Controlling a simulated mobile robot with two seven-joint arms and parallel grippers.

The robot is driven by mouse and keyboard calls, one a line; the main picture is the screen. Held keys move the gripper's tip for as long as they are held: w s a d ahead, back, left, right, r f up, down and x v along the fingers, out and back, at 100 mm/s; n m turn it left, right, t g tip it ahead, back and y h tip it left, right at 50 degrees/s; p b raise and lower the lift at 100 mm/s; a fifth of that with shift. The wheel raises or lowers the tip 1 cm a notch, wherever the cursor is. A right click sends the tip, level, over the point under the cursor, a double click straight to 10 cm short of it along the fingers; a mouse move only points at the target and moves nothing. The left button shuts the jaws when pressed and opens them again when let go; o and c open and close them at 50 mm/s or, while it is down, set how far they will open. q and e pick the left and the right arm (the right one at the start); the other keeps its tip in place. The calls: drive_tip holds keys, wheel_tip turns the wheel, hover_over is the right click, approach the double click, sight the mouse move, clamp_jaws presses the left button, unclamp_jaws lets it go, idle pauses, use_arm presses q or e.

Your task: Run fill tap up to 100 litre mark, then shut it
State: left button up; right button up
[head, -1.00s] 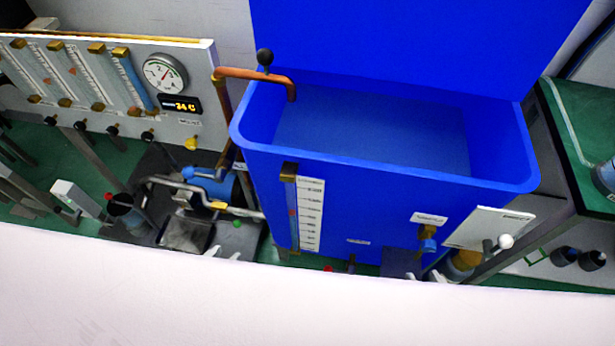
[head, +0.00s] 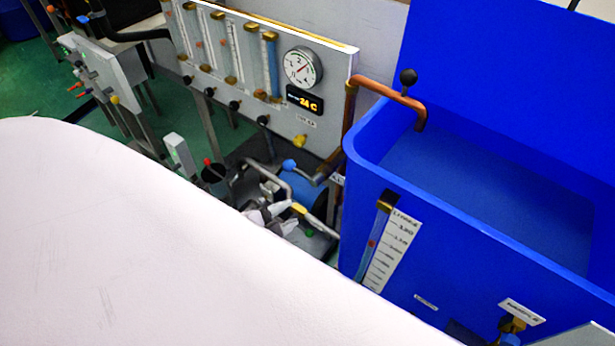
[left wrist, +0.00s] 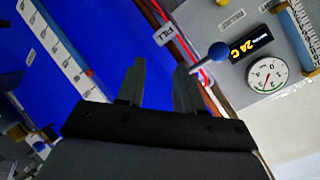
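The blue tank (head: 450,260) stands at the right in the head view, with a copper spout (head: 385,92) over its rim. The gauge also shows in the left wrist view (left wrist: 58,45). A lever with a blue ball (head: 288,164) is low beside the tank. In the left wrist view the blue ball (left wrist: 217,50) is near a FILL label (left wrist: 163,34). My left gripper (left wrist: 158,82) is open, its right finger close to this lever; contact is unclear. My right gripper is hidden.
A panel with several flow tubes (head: 269,65), a round dial (head: 303,66) and a display reading 24 C (head: 305,101) stands left of the tank. A blue cylinder (head: 300,187) and pipes crowd the floor below. A black knob (head: 408,76) tops the spout.

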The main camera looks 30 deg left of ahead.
sight(301, 171)
use_arm(q)
drive_tip(key=w+a+m+t, duration=0.1)
drive_tip(key=w+m, duration=0.1)
drive_tip(key=w, duration=0.1)
drive_tip(key=w+a+r+m+t+b, duration=0.1)
drive_tip(key=w+m, duration=0.2)
drive_tip(key=w, duration=0.1)
drive_tip(key=w+a+r+m+b, duration=0.1)
drive_tip(key=w+m, duration=0.2)
drive_tip(key=w, duration=0.1)
drive_tip(key=shift+t, duration=0.4)
drive_tip(key=shift+w+d+f, duration=0.1)
drive_tip(key=shift+w+f, duration=0.05)
drive_tip(key=shift+w, duration=0.55)
clamp_jaws()
